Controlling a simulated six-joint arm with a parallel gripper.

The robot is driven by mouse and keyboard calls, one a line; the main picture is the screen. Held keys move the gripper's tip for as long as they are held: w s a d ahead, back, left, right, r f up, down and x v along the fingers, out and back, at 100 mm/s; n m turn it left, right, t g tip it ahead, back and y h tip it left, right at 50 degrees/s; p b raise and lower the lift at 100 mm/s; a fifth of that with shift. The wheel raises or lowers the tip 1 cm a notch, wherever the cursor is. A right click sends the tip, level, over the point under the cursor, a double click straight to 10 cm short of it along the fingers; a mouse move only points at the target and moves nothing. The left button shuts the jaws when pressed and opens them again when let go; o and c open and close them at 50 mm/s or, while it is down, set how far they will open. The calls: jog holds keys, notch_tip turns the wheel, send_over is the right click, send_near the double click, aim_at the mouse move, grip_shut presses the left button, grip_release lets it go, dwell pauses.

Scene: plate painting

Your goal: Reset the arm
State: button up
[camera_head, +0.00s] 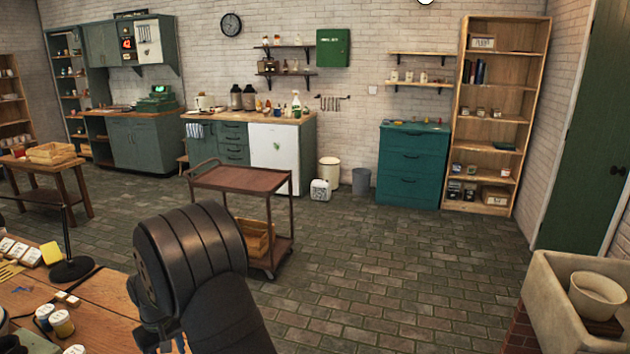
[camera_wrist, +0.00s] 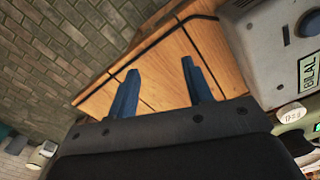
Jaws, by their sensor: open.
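My gripper (camera_wrist: 160,92) shows in the wrist view with its two blue fingers spread apart and nothing between them. It is over the edge of a wooden table (camera_wrist: 165,62). In the head view my arm's dark, ribbed link stands at the bottom, in front of the wooden table (camera_head: 105,293); my fingers are hidden there.
The table bears paint jars (camera_head: 62,323), a black stand (camera_head: 72,268) and a yellow block (camera_head: 51,253). A grey machine labelled BILAL (camera_wrist: 285,50) is right of my fingers. A brown trolley (camera_head: 242,179) stands beyond my arm. A stone sink (camera_head: 550,300) is at right. The middle floor is clear.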

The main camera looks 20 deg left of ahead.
jog(key=w+d+f+m, duration=0.3)
jog(key=w+d, duration=0.9)
jog(key=shift+w+d+m, duration=0.15)
jog(key=shift+w+m, duration=0.05)
jog(key=shift+m, duration=0.2)
dwell(2.1)
